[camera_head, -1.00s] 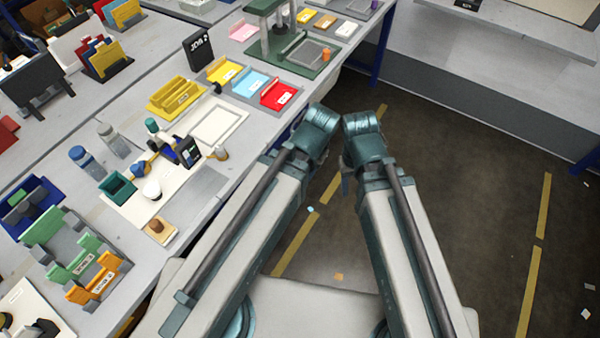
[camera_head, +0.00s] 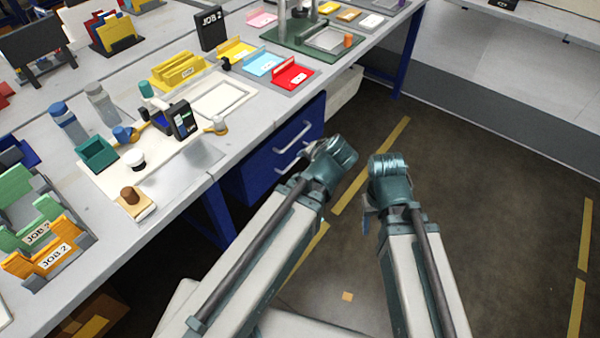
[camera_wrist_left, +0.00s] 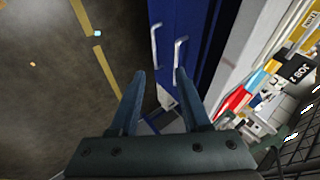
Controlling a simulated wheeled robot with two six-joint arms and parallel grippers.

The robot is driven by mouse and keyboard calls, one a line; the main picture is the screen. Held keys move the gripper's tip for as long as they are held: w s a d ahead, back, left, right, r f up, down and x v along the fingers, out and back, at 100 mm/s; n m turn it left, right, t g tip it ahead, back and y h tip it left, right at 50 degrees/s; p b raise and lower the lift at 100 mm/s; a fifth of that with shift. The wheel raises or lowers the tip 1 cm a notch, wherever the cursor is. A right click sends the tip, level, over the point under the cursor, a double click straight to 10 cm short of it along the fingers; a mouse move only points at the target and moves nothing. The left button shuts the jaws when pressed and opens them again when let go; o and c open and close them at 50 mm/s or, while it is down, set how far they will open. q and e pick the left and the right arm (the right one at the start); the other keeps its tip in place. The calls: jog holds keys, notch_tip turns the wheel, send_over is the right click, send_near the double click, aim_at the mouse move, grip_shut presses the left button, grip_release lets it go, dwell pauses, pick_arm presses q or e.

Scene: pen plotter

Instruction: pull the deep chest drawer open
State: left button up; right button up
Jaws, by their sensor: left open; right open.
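The blue drawer chest (camera_head: 262,165) stands under the workbench, with two pale bar handles on its front. The upper handle (camera_head: 296,136) and the lower handle (camera_head: 288,156) show in the head view. In the left wrist view the chest front (camera_wrist_left: 183,12) lies ahead, with the lower handle (camera_wrist_left: 155,42) on the left and the upper handle (camera_wrist_left: 180,50) on the right. My left gripper (camera_wrist_left: 158,78) is open and empty, its fingers pointing toward the handles, apart from them. My right gripper (camera_head: 369,220) is over the floor, mostly hidden behind its wrist, away from the chest.
The bench top (camera_head: 205,165) above the chest carries trays, bottles and a small device (camera_head: 180,120). A blue bench leg (camera_head: 409,50) stands farther back. A white bin (camera_head: 345,92) sits beyond the chest. The floor (camera_head: 480,180) to the right is open, with yellow tape lines.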

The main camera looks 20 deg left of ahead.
pick_arm(q)
jog(key=w+a+f+m+t+b, duration=0.1)
jog(key=w+f+m+t+b, duration=0.1)
jog(key=f+b, duration=0.6)
jog(key=w+a+f+m+t+y+b, duration=0.1)
jog(key=w+f+t+b, duration=0.3)
jog(key=f+b, duration=0.4)
jog(key=w+a+f+m+t+b, duration=0.2)
jog(key=f+b, duration=0.6)
jog(key=b, duration=1.1)
jog(key=shift+w+f+m+t+b, duration=0.35)
jog(key=shift+w+m+t, duration=0.15)
jog(key=shift+w+m, duration=0.45)
pick_arm(e)
notch_tip(320, 180, down, 38)
jog(key=shift+f, duration=0.15)
pick_arm(q)
jog(key=shift+w+r, duration=0.1)
pick_arm(e)
jog(key=shift+w, duration=0.1)
